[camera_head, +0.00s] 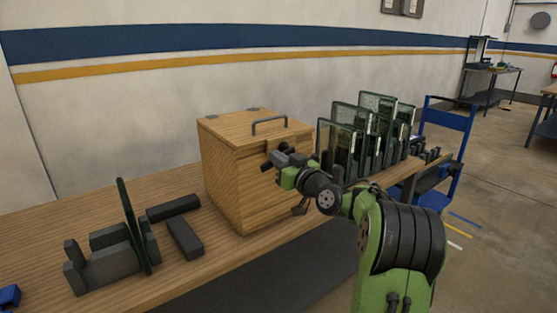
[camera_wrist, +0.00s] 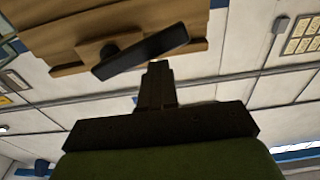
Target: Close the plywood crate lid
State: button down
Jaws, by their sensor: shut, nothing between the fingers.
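The plywood crate (camera_head: 222,180) stands on the workbench. Its lid (camera_head: 235,128) lies flat on top in the head view, with a dark bar handle (camera_head: 268,122) near the front and two dark hinges at the back edge. I see no clear gap under the lid. My gripper (camera_head: 272,160) is shut and empty, just in front of the crate's front face, below the lid edge; contact cannot be told. In the wrist view, my shut fingers (camera_wrist: 156,82) point toward plywood (camera_wrist: 60,45) with a dark bar (camera_wrist: 145,50) on it. Part of the front face is hidden by my arm.
The wooden workbench (camera_head: 180,275) holds dark blocks (camera_head: 185,238) and an upright glass pane in a holder (camera_head: 132,225) on the left. Several glass panes (camera_head: 345,145) stand in racks right of the crate. A blue cart (camera_head: 447,122) is beyond the bench's right end.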

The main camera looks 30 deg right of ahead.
notch_tip(320, 180, up, 5)
jog(key=p, duration=0.3)
jog(key=s+f+b, duration=0.3)
jog(key=s+f, duration=0.1)
jog(key=s, duration=0.6)
jog(key=s+a+f+n+g+y, duration=0.1)
jog(key=s+a+f+g, duration=0.15)
jog(key=a, duration=0.45)
jog(key=s+a+f+n+g, duration=0.1)
jog(key=a+f+g, duration=0.15)
jog(key=a, duration=0.55)
jog(key=s+a+f+n+g+y, duration=0.1)
jog(key=s+a+f+g, duration=0.15)
jog(key=a, duration=0.45)
jog(key=s+a+f+m+g+h, duration=0.1)
jog(key=s+f+m+g, duration=0.15)
jog(key=s, duration=0.75)
jog(key=s+a+f+m+g+h, duration=0.1)
jog(key=s+f+g, duration=0.2)
jog(key=s, duration=0.6)
notch_tip(320, 180, up, 15)
jog(key=p, duration=1.5)
jog(key=shift+s+h, duration=0.3)
jog(key=shift+s, duration=0.05)
jog(key=shift+f, duration=0.1)
